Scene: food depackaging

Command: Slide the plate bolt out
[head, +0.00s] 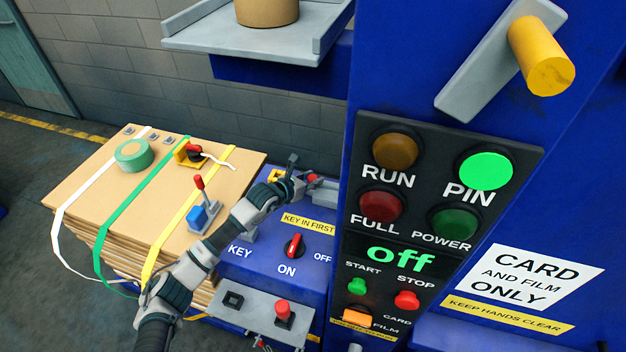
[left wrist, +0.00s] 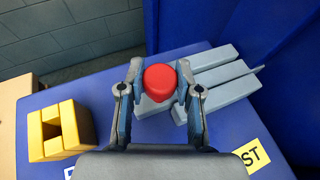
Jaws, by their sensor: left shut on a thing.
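The plate bolt's round red knob (left wrist: 161,77) sits between the two fingers of my left gripper (left wrist: 160,72) in the left wrist view. The gripper is shut on it. Grey bars of the bolt and its guide (left wrist: 222,82) lie just behind and to the right of the knob on the blue machine top. The fingers partly hide the bolt there. My right gripper is in neither view.
A yellow block (left wrist: 62,131) stands left of the gripper. The blue machine top holds a red key switch (head: 294,246) and a grey button box (head: 255,315). A strapped cardboard stack (head: 120,190) stands left. The control panel (head: 440,230) reads "off", with PIN lit green.

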